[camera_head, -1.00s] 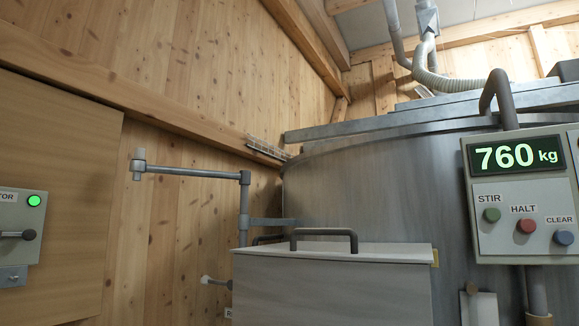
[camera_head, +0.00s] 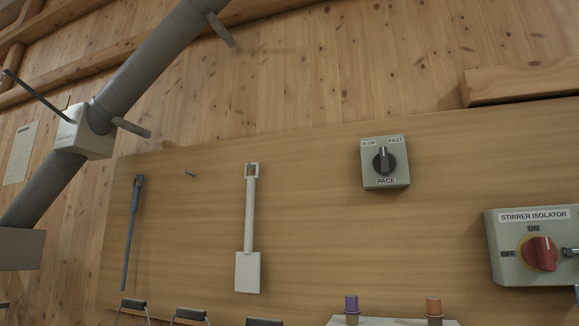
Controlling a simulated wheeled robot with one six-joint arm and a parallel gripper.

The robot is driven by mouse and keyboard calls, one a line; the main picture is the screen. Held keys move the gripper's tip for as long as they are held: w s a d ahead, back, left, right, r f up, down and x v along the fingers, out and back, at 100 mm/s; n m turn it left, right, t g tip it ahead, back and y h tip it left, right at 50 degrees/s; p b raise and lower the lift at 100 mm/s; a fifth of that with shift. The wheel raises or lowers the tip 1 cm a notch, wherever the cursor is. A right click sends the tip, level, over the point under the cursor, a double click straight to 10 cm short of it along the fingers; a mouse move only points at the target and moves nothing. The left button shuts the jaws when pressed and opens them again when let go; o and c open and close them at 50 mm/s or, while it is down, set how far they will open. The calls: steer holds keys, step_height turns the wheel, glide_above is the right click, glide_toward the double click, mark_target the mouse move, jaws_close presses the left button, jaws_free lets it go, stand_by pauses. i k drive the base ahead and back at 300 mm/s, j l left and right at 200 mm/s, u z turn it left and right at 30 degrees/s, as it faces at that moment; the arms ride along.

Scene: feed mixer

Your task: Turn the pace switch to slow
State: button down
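The pace switch (camera_head: 401,177) is a small grey-green box on the wooden board, right of the middle in the head view. It has a black rotary knob (camera_head: 384,160) with a label reading SLOW at upper left, FAST at upper right and PACE below. The knob's grip stands nearly upright, between the two upper labels; its exact setting is hard to tell. Nothing touches the switch. My gripper is not in view.
A stirrer isolator (camera_head: 506,263) with a red knob sits right of the switch. A white scraper (camera_head: 248,270) and a dark rod (camera_head: 131,235) hang at left. A purple-capped item (camera_head: 351,304) and an orange-capped one (camera_head: 433,306) stand below. A thick grey pipe (camera_head: 150,62) crosses upper left.

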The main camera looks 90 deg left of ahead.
mark_target(385, 163)
steer(key=u, duration=2.5)
